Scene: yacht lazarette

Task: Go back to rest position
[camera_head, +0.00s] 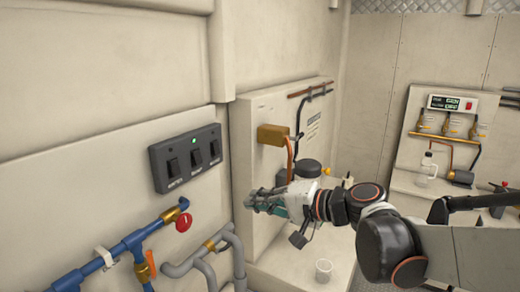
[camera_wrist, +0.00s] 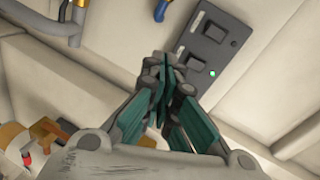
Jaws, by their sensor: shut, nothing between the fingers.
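My gripper (camera_head: 262,204) is at the end of my arm, which reaches in from the right in the head view. It points left, in front of the wall equipment. In the wrist view its teal-padded fingers (camera_wrist: 166,85) are closed together with nothing between them. A black switch panel (camera_head: 186,157) with several rocker switches and a lit green light is on the wall left of my gripper. The panel also shows past the fingers in the wrist view (camera_wrist: 213,50). I cannot tell the exact distance between fingertips and panel.
Blue pipes (camera_head: 122,247) with a red knob (camera_head: 183,223) and grey pipes (camera_head: 205,257) are on the lower left. A clear cup (camera_head: 323,270) stands on the ledge below my arm. A bottle (camera_head: 427,168) stands by a display unit (camera_head: 452,103) on the right.

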